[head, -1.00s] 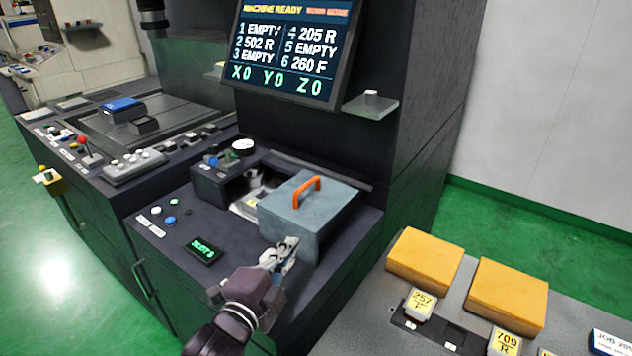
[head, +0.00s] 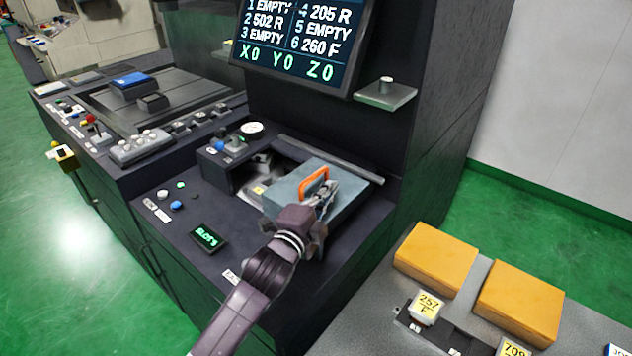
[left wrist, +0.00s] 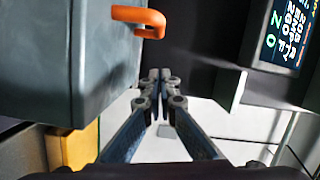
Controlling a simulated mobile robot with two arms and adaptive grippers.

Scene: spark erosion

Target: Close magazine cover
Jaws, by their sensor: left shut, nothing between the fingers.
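The magazine cover (head: 350,201) is a grey-blue box with an orange handle (head: 312,182) on top. It sits over the right part of the magazine on the machine's console. The left part of the magazine (head: 257,180) is uncovered. My left gripper (head: 327,192) is at the cover, close to the handle, and its arm hides the cover's near side. In the left wrist view, its fingers (left wrist: 159,82) are shut and empty. The cover (left wrist: 70,65) fills the left there, with the handle (left wrist: 142,18) above, apart from the fingers. My right gripper is not in view.
A screen (head: 300,38) and a small shelf (head: 385,94) are above the console. Buttons and a slot display (head: 208,238) lie left of the magazine. A grey table with yellow blocks (head: 436,258) and labelled electrodes (head: 427,307) stands at right.

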